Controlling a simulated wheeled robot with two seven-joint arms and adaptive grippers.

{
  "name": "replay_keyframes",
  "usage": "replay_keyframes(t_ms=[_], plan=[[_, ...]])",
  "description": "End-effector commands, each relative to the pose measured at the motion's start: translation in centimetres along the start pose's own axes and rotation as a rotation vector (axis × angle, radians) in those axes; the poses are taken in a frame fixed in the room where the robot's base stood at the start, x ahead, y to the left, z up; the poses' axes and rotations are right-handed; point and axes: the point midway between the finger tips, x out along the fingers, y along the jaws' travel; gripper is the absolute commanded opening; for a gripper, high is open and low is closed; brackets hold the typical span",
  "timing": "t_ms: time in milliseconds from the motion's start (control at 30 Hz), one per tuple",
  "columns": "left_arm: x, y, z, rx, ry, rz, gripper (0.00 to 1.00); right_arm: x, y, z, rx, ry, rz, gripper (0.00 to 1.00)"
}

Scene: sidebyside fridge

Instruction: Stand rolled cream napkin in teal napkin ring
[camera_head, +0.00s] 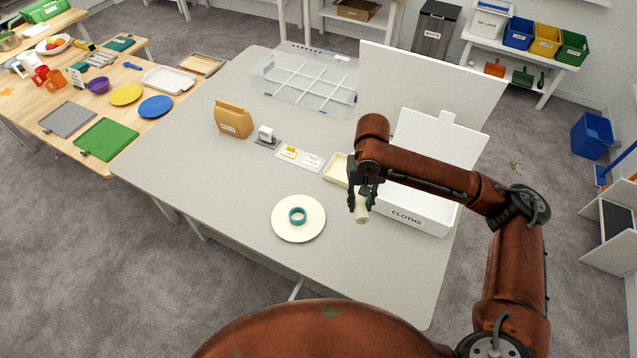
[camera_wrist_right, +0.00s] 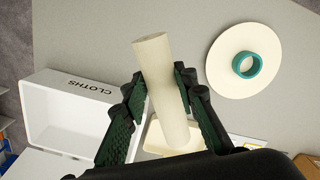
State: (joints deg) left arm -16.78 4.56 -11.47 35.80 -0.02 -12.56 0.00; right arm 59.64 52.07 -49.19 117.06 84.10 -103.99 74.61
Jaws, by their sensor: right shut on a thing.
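The teal napkin ring (camera_head: 297,215) stands with its opening up on a round cream plate (camera_head: 299,234) on the grey table. Both also show at the upper right of the right wrist view, the ring (camera_wrist_right: 247,65) and the plate (camera_wrist_right: 222,75). My right gripper (camera_head: 362,197) is shut on the rolled cream napkin (camera_wrist_right: 165,90), a plain cylinder held between its two fingers. In the head view the lower end of the napkin shows below the fingers, above the table and to the right of the plate. The napkin and ring are apart. My left gripper is not in view.
A brown bag (camera_head: 233,119), small cards (camera_head: 298,158) and a clear divided organiser (camera_head: 300,85) are farther back. The table left of the plate is clear.

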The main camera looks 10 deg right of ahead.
Motion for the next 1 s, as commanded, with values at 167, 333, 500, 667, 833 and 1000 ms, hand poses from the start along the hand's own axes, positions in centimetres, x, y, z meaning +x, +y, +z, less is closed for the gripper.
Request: replay_keyframes(t_ms=[167, 333, 500, 667, 833, 1000], plan=[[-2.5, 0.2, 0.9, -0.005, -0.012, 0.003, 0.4, 0.2, -6.2, 0.7, 0.136, -0.149, -0.02, 0.03], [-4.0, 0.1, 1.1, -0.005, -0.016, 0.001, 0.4, 0.3, -10.5, 1.1, 0.32, -0.307, -0.068, 0.03], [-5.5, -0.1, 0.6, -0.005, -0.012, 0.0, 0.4, -0.2, -14.2, 1.2, 0.538, -0.48, -0.165, 0.03], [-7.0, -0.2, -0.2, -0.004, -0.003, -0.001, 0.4, -1.2, -17.2, 0.9, 0.777, -0.65, -0.324, 0.03], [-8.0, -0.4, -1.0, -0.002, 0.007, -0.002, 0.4, -1.9, -19.0, 0.3, 0.953, -0.76, -0.482, 0.03], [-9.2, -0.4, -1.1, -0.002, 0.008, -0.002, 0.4, -2.7, -20.1, -0.5, 1.118, -0.85, -0.673, 0.03]])
